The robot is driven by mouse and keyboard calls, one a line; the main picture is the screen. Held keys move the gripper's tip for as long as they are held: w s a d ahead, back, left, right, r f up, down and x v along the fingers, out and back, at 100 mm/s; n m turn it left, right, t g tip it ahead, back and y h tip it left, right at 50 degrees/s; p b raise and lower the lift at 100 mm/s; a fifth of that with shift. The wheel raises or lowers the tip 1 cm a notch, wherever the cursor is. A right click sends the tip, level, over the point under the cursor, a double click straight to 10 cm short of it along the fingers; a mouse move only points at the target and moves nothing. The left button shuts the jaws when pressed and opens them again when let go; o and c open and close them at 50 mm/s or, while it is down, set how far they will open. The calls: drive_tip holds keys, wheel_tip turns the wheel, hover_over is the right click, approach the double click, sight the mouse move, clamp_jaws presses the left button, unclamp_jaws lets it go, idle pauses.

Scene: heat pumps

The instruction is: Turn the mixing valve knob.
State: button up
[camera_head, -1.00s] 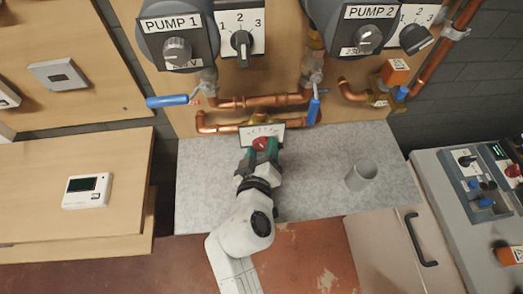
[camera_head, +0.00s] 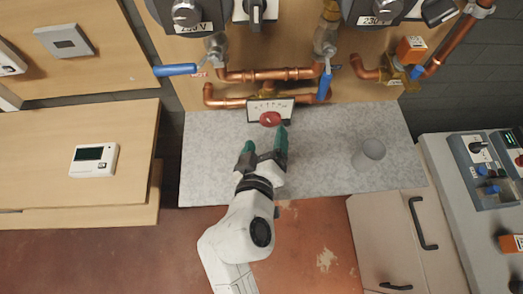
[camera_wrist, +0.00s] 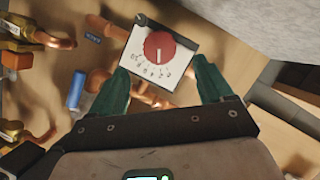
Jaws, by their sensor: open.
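The mixing valve knob (camera_head: 270,119) is red and round, in front of a white scale plate (camera_head: 282,107) with markings, on the copper piping above the grey counter. In the wrist view the red knob (camera_wrist: 159,46) lies ahead of the fingers, near the top middle, with a white line on it and numbers on its plate (camera_wrist: 152,72). My gripper (camera_head: 265,141) has two green fingers spread apart. It is open and empty, a little short of the knob and apart from it. In the wrist view the gripper (camera_wrist: 162,75) shows a wide gap between its fingers.
Blue-handled valves (camera_head: 176,70) (camera_head: 324,87) flank the copper pipes (camera_head: 268,74). A grey cup-like cylinder (camera_head: 369,154) stands on the counter (camera_head: 330,145) at right. The counter between is clear. A control panel (camera_head: 485,170) is at far right.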

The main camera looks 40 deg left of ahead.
drive_tip(key=v, duration=0.5)
drive_tip(key=shift+f, duration=0.1)
idle(0.4)
drive_tip(key=w+d+f+m+g+h, duration=0.1)
drive_tip(key=w+d+f+m+h, duration=0.15)
drive_tip(key=d, duration=0.55)
drive_tip(key=w+d+f+m+g+h, duration=0.1)
drive_tip(key=w+d+f+m+h, duration=0.15)
drive_tip(key=d, duration=0.55)
drive_tip(key=w+d+f+m+h, duration=0.2)
drive_tip(key=d+f+m+h, duration=0.15)
drive_tip(key=d, duration=0.45)
drive_tip(key=s+d+f+m+g, duration=0.3)
drive_tip(key=s+d, duration=0.4)
drive_tip(key=d, duration=0.3)
drive_tip(key=s+d+f+m+g, duration=0.3)
drive_tip(key=s+d, duration=0.5)
drive_tip(key=d, duration=0.3)
drive_tip(key=m+g, duration=0.1)
drive_tip(key=g, duration=0.1)
drive_tip(key=shift+s+f+g, duration=0.3)
drive_tip(key=shift+s, duration=0.05)
idle(2.0)
